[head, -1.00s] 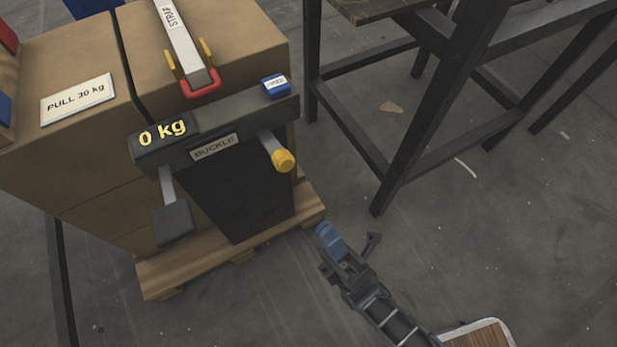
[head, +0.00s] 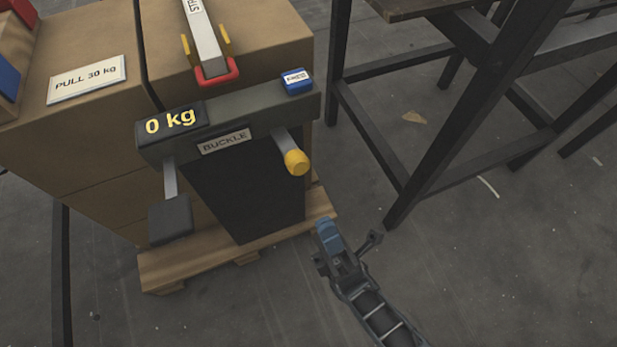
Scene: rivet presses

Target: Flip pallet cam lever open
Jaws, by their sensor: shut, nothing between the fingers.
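The buckle unit (head: 262,125) is a dark grey bar on the front of the strapped boxes, with a "BUCKLE" label (head: 224,141) and a display reading 0 kg (head: 171,121). A lever with a yellow knob (head: 296,162) sticks out from its right part. A grey arm with a dark square pad (head: 170,219) hangs at its left. I cannot tell which of these is the cam lever. My gripper (head: 326,232) is shut and empty, below and right of the yellow knob and apart from it. Its blue fingertips point toward the pallet.
The boxes (head: 90,150) stand on a wooden pallet (head: 200,262). A strap (head: 202,35) with a red and yellow buckle (head: 215,72) runs over the top. A blue button (head: 297,81) sits at the bar's right end. A dark-legged table (head: 440,150) stands at right. Floor at lower right is clear.

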